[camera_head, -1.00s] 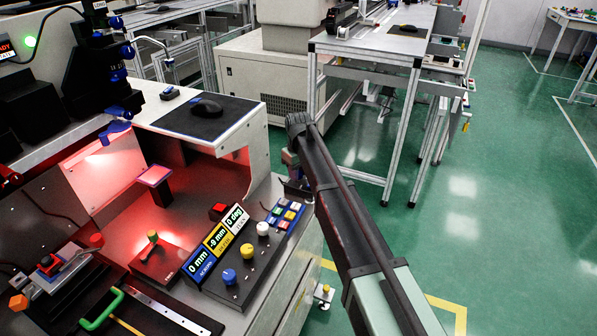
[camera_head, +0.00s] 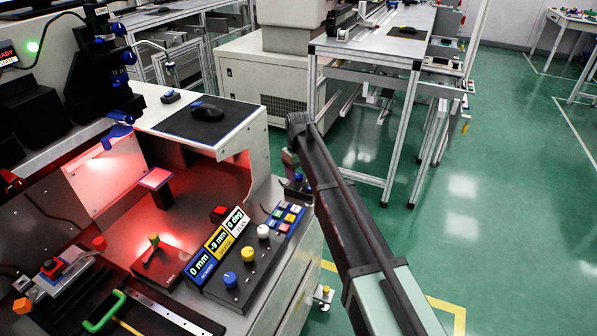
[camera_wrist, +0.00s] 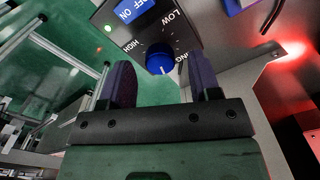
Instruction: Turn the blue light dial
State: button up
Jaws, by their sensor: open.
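In the wrist view a blue dial (camera_wrist: 160,58) with a white pointer mark sits on a dark panel (camera_wrist: 185,38) lettered LOW and HIGH. My gripper (camera_wrist: 163,72) is open and empty. Its two dark fingers stand apart, one left and one right of the dial in the picture. I cannot tell how far the fingertips are from the dial in depth, and I see no clear contact. In the head view my arm hides the gripper, and this dial cannot be made out there.
A blue ON/OFF switch (camera_wrist: 133,10) and a lit green lamp (camera_wrist: 107,28) are on the same panel. In the head view a separate console holds blue (camera_head: 230,279), yellow (camera_head: 248,254) and white (camera_head: 263,231) knobs beside displays. Green floor lies open to the right.

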aim_at(299, 176)
notch_tip(299, 176, up, 10)
jog(key=p, duration=0.8)
jog(key=shift+f, duration=0.2)
jog(key=s+d+r+m+p, duration=0.1)
jog(key=s+d+m, duration=0.2)
jog(key=s+d, duration=0.4)
jog(key=s+d+r+m+p, duration=0.2)
jog(key=s+d, duration=0.6)
jog(key=s, duration=0.6)
jog(key=s+d+r+m+p, duration=0.1)
jog(key=s+d+m, duration=0.2)
jog(key=s+d, duration=0.4)
jog(key=s, duration=0.4)
jog(key=shift+d+r+m+p, duration=0.2)
jog(key=shift+d+m+p, duration=0.15)
jog(key=shift+m, duration=0.05)
jog(key=shift+a, duration=0.1)
